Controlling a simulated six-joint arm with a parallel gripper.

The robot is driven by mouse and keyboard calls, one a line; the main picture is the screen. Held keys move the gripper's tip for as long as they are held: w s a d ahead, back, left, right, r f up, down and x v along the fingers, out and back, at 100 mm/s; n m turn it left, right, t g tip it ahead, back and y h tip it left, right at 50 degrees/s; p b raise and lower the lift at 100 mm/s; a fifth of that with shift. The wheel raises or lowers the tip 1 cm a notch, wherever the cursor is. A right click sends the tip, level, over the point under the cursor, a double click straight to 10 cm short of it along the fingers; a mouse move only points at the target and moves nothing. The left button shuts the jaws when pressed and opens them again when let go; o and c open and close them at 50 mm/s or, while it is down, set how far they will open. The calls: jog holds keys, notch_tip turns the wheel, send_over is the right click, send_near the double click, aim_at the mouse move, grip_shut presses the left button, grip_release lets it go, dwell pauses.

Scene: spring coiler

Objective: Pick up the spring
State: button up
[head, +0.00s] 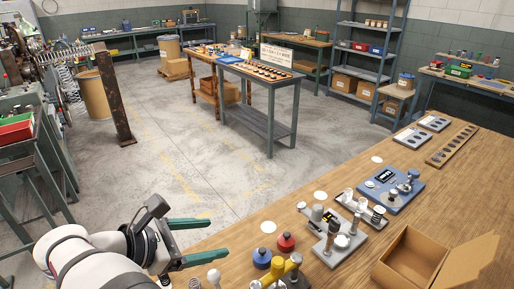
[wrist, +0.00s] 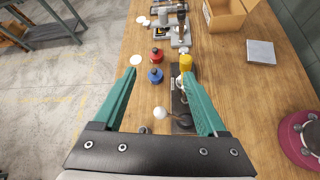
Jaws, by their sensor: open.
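Coiled metal that looks like a spring (head: 68,82) hangs at the machine on the far left of the head view, with a long horizontal coil above it. I cannot tell which spring the task means. No spring can be made out clearly in the wrist view. My gripper (head: 209,239) has green fingers spread apart with nothing between them, above the near left edge of the wooden table. In the wrist view my gripper (wrist: 159,74) is also open, above the table with a blue knob and a red knob below and beyond its fingertips.
The wooden table (head: 450,170) holds a red knob (head: 286,241), a blue knob (head: 262,257), a yellow fixture (head: 283,270), a grey fixture plate (head: 325,250), a blue plate (head: 390,190) and an open cardboard box (head: 415,260). A rusty post (head: 113,95) stands left. The floor between is clear.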

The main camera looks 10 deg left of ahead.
aim_at(195, 285)
jog(key=s+a+f+n+t+y, duration=0.2)
jog(key=a+f+n+t, duration=0.3)
jog(key=a, duration=0.6)
jog(key=shift+n+g, duration=0.6)
jog(key=f, duration=1.9)
jog(key=shift+w+d, duration=0.25)
jog(key=shift+d, duration=0.15)
jog(key=x, duration=0.6)
jog(key=shift+w+d+f, duration=0.15)
jog(key=shift+w+f, duration=0.05)
jog(key=shift+w, duration=0.15)
grip_shut()
